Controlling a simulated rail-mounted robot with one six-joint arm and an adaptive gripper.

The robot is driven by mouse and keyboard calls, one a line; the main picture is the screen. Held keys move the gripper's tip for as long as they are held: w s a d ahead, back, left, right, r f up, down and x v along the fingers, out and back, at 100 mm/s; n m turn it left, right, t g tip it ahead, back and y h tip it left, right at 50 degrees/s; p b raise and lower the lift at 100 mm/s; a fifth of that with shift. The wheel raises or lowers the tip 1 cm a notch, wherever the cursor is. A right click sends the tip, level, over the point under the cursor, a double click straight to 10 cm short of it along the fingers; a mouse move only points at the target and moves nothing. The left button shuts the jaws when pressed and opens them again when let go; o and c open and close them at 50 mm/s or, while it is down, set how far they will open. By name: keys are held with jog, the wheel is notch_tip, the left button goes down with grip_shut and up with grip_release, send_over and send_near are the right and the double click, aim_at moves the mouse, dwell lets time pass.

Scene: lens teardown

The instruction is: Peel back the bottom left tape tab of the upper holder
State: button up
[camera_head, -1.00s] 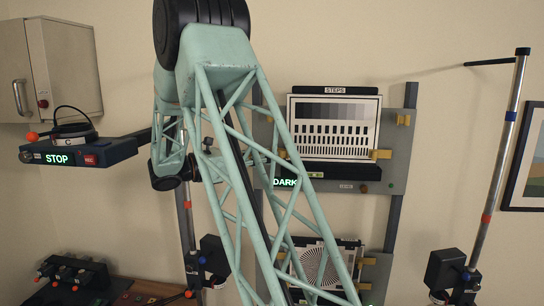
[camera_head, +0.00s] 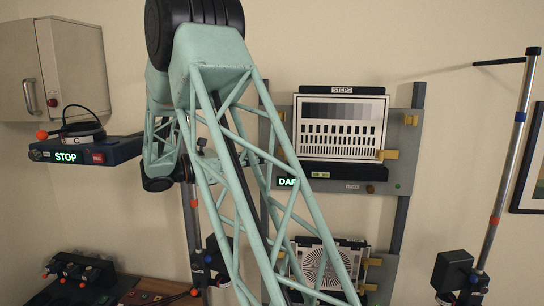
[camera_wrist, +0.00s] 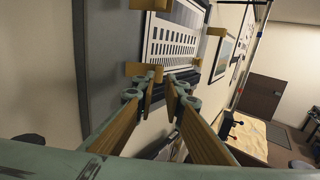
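The upper holder (camera_head: 399,185) is a grey wall board carrying a white STEPS chart (camera_head: 342,148) with dark slots. Its upper right tab (camera_head: 411,120) and lower right tab (camera_head: 388,154) are yellow and lie at the chart's side. In the wrist view my gripper (camera_wrist: 168,88) is open and empty, in front of the chart's lower edge. The bottom left tab (camera_wrist: 142,69) sticks out just beyond the left fingertip; contact cannot be told.
A lower holder with a round grille plate (camera_head: 325,265) hangs below. A metal pole (camera_head: 507,150) with a black box (camera_head: 452,272) stands at right. A STOP shelf (camera_head: 90,152) and a wall cabinet (camera_head: 50,68) are at left. Wall between chart and pole is bare.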

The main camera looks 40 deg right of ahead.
jog(key=shift+s+d+f, duration=0.1)
jog(key=shift+s+d, duration=0.1)
jog(key=shift+s, duration=0.05)
jog(key=shift+c, duration=1.4)
jog(key=s+d+f+m+g+y, duration=0.1)
jog(key=s, duration=0.3)
jog(key=s+d+f+m+g+y+b, duration=0.1)
jog(key=s+d+f+y, duration=0.1)
jog(key=s, duration=0.2)
jog(key=s+d+f+m+g+y, duration=0.1)
jog(key=s+d+f+g+y, duration=0.1)
jog(key=s, duration=0.2)
jog(key=shift+d+b, duration=0.2)
jog(key=shift+b, duration=0.15)
grip_shut()
jog(key=s+a+f+m+y+b, duration=0.1)
jog(key=s+f+m+y+b, duration=0.3)
jog(key=s+f+y, duration=0.6)
jog(key=w+d+r+m+t+y+b, duration=0.2)
jog(key=d+r+t, duration=0.2)
jog(key=r+t, duration=0.4)
jog(key=w+d+r+m+t+y+b, duration=0.2)
jog(key=d+r+t, duration=0.3)
jog(key=r+t, duration=0.4)
notch_tip(320, 180, up, 7)
jog(key=shift+w+f+m+t+y, duration=0.1)
jog(key=shift+w+m+t+y, duration=0.2)
jog(key=shift+w+m+y, duration=0.35)
jog(key=shift+w+f, duration=0.15)
jog(key=shift+w, duration=0.05)
